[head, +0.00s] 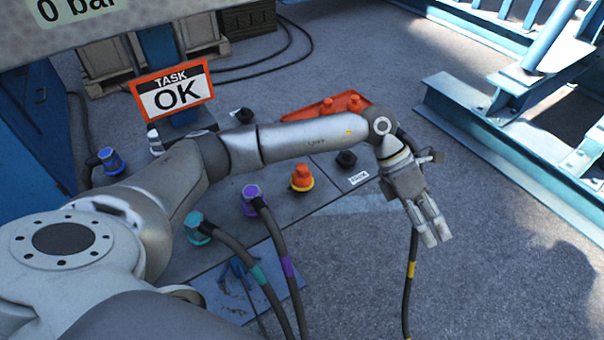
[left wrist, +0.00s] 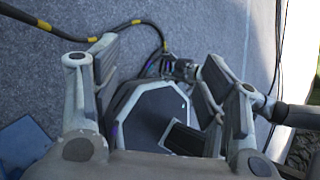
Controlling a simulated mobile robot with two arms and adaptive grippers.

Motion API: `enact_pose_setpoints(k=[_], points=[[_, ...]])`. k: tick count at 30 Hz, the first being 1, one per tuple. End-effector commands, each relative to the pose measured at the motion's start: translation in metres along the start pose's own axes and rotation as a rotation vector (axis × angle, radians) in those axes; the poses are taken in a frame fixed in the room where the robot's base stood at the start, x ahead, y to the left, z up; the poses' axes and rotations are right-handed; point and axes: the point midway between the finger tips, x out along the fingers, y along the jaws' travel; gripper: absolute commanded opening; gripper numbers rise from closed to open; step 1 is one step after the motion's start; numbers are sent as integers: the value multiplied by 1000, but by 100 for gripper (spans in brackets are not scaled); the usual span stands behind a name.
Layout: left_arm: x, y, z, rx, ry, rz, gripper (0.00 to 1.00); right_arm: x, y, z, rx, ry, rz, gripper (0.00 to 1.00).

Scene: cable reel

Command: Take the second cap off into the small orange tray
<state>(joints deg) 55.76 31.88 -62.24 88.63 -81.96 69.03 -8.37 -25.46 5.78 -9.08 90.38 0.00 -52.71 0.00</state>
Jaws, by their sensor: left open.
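The small orange tray (head: 340,100) lies at the back of the grey panel, partly hidden behind my left forearm. Small orange shapes show in it, but I cannot tell whether they are caps. An orange cap (head: 302,174) stands upright on a yellow ring on the panel, in front of my forearm. My left gripper (head: 434,236) is to the right of the panel, pointing down over the floor, open and empty. It is well apart from the orange cap and the tray. In the left wrist view its open fingers (left wrist: 163,85) hold nothing. My right gripper is not in view.
Purple (head: 252,195), teal (head: 196,226) and blue (head: 111,160) connectors stand on the panel. Black fittings (head: 346,159) are there too. A yellow-banded cable (head: 408,290) runs below my left gripper. A blue steel frame (head: 470,110) stands at right; floor lies between.

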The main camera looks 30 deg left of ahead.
Motion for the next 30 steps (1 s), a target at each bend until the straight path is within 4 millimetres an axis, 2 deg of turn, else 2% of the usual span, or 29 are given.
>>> enact_pose_setpoints(k=[1,3,5,6,10,12,14,18,30], points=[[-22,27,-14,11,102,93,68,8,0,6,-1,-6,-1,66],[-56,61,-38,8,258,216,68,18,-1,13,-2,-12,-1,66],[-90,85,-57,-13,381,313,68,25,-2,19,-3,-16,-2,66],[-114,98,-69,-34,457,372,68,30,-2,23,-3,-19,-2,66],[-185,122,-97,-116,646,519,68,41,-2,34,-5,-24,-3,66],[-212,126,-107,-156,712,567,68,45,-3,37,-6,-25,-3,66],[-228,128,-112,-181,749,593,68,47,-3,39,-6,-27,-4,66],[-238,131,-122,-204,785,613,68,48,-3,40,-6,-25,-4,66],[-209,153,-158,-201,781,611,68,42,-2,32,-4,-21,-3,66]])
